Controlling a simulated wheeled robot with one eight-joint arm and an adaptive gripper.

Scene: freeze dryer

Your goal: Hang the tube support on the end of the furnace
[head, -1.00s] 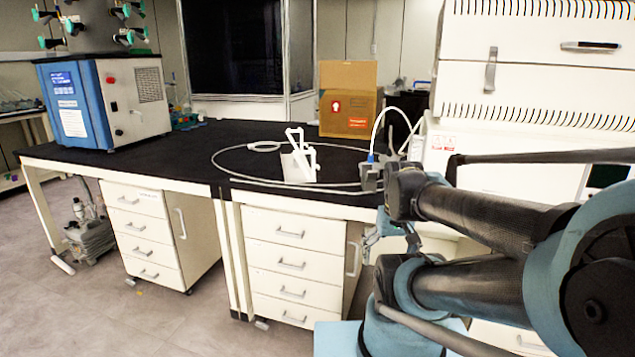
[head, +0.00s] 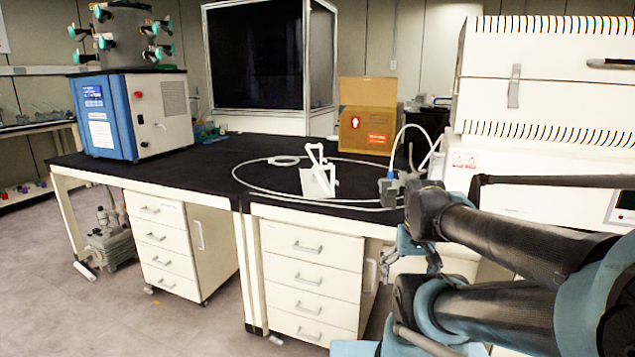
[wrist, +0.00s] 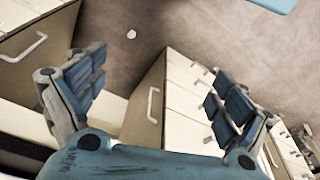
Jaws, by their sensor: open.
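A white angled frame on a small plate, which looks like the tube support (head: 319,178), stands on the black bench top inside a loop of pale tubing. The large white furnace (head: 550,95) with slotted vents is at the right, partly hidden by my arm. My gripper (head: 405,262) is low in front of the bench's right drawers, well away from the tube support. In the wrist view my gripper (wrist: 155,100) has its two fingers wide apart with nothing between them, above drawer fronts and floor.
A blue and white freeze dryer (head: 135,115) stands on the bench's left. An open cardboard box (head: 366,125) is at the back. Pale tubing (head: 270,190) loops over the bench (head: 190,175) to a small grey fitting (head: 389,190).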

